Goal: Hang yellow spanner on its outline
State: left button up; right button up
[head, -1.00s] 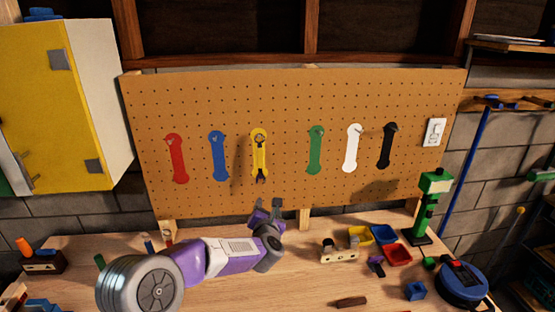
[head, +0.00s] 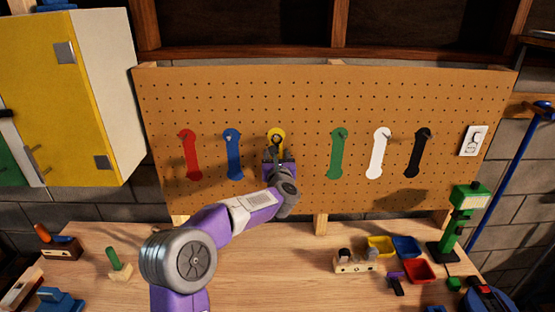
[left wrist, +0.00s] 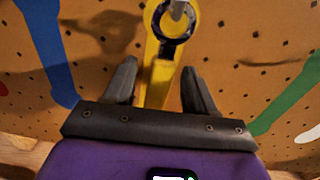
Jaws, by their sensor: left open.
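The yellow spanner has a dark ring end (head: 276,143) that sits at the metal peg near the top of its yellow outline (head: 282,133) on the pegboard. In the left wrist view the spanner's dark ring (left wrist: 156,27) is around or against the grey peg (left wrist: 178,9), and its yellow handle runs down over the outline. My left gripper (head: 278,157) is open in front of the outline. In the left wrist view its fingers (left wrist: 159,68) stand apart on either side of the yellow handle. The spanner's lower end is hidden behind the gripper. My right gripper is out of view.
Red (head: 190,157), blue (head: 233,157), green (head: 339,155), white (head: 379,155) and black (head: 419,155) outlines with pegs line the pegboard (head: 310,100). Coloured bins (head: 418,271) and a green tool stand (head: 462,215) are at the workbench's right. The bench middle is clear.

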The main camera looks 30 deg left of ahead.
pick_arm(q)
jog(key=shift+w+a, duration=0.1)
jog(key=shift+w, duration=0.1)
grip_shut()
dwell(0.5)
jog(key=shift+o, duration=0.4)
grip_release()
jog(key=b+v, duration=0.2)
jog(key=v, duration=0.5)
jog(key=shift+s+d, duration=0.25)
jog(key=shift+s, duration=0.05)
